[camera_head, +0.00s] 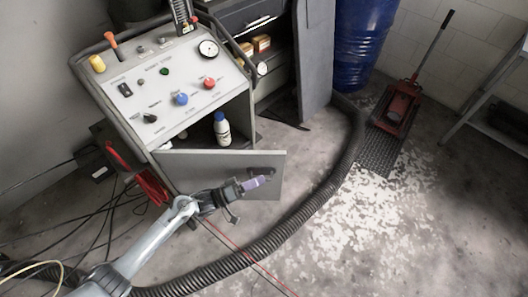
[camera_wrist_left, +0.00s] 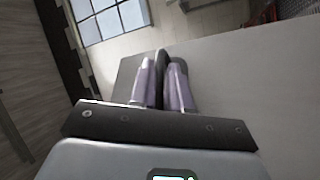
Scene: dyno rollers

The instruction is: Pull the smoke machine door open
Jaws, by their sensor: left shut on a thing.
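The smoke machine (camera_head: 165,88) is a grey cabinet with a sloping control panel of knobs and a gauge. Its door (camera_head: 210,162) stands swung open, and the compartment behind it shows. My left arm comes in from the lower left, and the left gripper (camera_head: 262,181) is at the door's free right end. In the left wrist view the two pale purple fingers (camera_wrist_left: 162,85) are shut on the dark door handle (camera_wrist_left: 161,68). The grey door face (camera_wrist_left: 245,85) fills the right of that view. My right gripper is in neither view.
A white bottle with a blue cap (camera_head: 222,128) stands inside the compartment. A black ribbed hose (camera_head: 312,205) curves over the floor to the right of the door. A blue drum (camera_head: 362,45) and a red floor jack (camera_head: 397,105) stand farther back. Cables lie at left.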

